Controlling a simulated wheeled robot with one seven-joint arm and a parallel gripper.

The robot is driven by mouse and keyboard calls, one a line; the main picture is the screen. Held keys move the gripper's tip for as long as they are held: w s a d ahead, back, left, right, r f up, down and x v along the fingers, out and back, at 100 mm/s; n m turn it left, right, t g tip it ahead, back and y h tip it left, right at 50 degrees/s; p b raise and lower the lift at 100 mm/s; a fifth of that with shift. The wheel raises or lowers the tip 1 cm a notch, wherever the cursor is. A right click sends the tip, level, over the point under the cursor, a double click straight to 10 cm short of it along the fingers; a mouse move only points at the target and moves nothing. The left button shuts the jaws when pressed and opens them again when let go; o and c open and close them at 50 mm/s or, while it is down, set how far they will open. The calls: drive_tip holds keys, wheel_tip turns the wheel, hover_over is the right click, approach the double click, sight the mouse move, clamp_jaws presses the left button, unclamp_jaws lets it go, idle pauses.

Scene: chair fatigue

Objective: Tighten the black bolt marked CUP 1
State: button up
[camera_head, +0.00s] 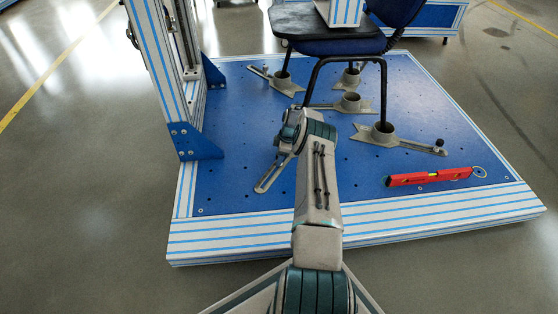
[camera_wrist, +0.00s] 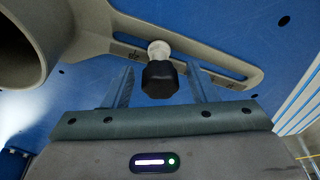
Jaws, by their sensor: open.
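In the wrist view a black bolt (camera_wrist: 160,80) with a pale washer or collar (camera_wrist: 159,50) stands in the slot of a grey slotted bracket (camera_wrist: 215,62). The markings on the bracket are too small to read. My gripper (camera_wrist: 160,88) is open, with one finger on each side of the bolt head and visible gaps to it. In the head view my arm hides the gripper and this bolt. The slotted end of a bracket (camera_head: 268,178) shows just left of my arm. The chair (camera_head: 335,45) stands with its legs in grey cups.
A grey cup (camera_wrist: 20,50) rises at the left of the wrist view. A red spirit level (camera_head: 430,177) lies on the blue platform (camera_head: 225,155). Another black bolt (camera_head: 440,143) stands on the right bracket. An upright frame (camera_head: 165,70) stands at the left.

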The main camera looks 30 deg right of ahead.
clamp_jaws()
drive_tip(key=shift+r+m+p, duration=0.2)
drive_tip(key=shift+m+p, duration=0.5)
drive_tip(key=shift+m, duration=0.4)
drive_tip(key=shift+f+m+t+h, duration=0.15)
drive_tip(key=shift+m+t+h, duration=0.25)
drive_tip(key=shift+m, duration=0.6)
unclamp_jaws()
drive_tip(key=p+v, duration=0.6)
drive_tip(key=v, duration=0.7)
drive_tip(key=shift+r, duration=0.4)
